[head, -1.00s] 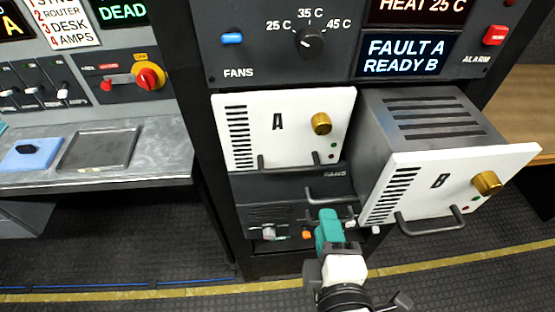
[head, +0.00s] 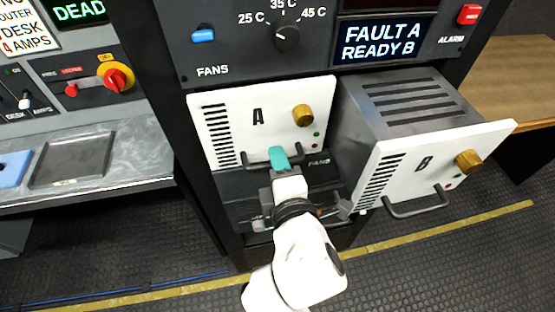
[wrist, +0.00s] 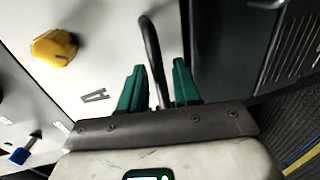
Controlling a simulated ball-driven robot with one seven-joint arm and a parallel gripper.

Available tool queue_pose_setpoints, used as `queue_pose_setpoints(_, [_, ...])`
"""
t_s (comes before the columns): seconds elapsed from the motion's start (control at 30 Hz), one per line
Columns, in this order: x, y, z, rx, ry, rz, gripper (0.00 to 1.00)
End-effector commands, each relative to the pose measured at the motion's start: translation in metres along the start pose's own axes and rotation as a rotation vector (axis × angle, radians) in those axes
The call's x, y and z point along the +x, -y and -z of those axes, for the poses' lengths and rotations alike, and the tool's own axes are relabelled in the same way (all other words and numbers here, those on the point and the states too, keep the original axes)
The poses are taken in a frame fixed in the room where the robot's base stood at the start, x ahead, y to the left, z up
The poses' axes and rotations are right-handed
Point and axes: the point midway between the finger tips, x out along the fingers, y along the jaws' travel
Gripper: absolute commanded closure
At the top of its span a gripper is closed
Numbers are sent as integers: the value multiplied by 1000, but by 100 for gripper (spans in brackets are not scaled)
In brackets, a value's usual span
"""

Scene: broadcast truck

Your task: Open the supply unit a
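Supply unit A (head: 240,118) is a white panel with vents, a brass knob (head: 302,115) and a dark bar handle (head: 252,161) along its lower edge. It sits at the front of the rack, left of the pulled-out unit B. My gripper (head: 277,156) is at the handle, and its far fingers are hidden in the head view. In the wrist view, the green fingers of my gripper (wrist: 158,78) stand apart on either side of the handle (wrist: 152,50). Gaps show between fingers and bar. The knob (wrist: 54,48) and letter A also show there.
Unit B (head: 435,165) sticks out of the rack to the right of my gripper, with its own handle and brass knob. Above are the fan dial (head: 287,38) and a display (head: 386,38) reading FAULT A, READY B. A desk (head: 120,160) stands at left.

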Motion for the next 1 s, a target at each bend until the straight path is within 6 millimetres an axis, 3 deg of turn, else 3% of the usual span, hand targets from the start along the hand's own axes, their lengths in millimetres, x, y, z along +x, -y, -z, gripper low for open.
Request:
queue_pose_setpoints(0.4, [8,0,0,1,0,0,69])
queue_pose_setpoints(0.73, [7,0,0,1,0,0,100])
queue_pose_setpoints(1.0, [7,0,0,0,0,0,100])
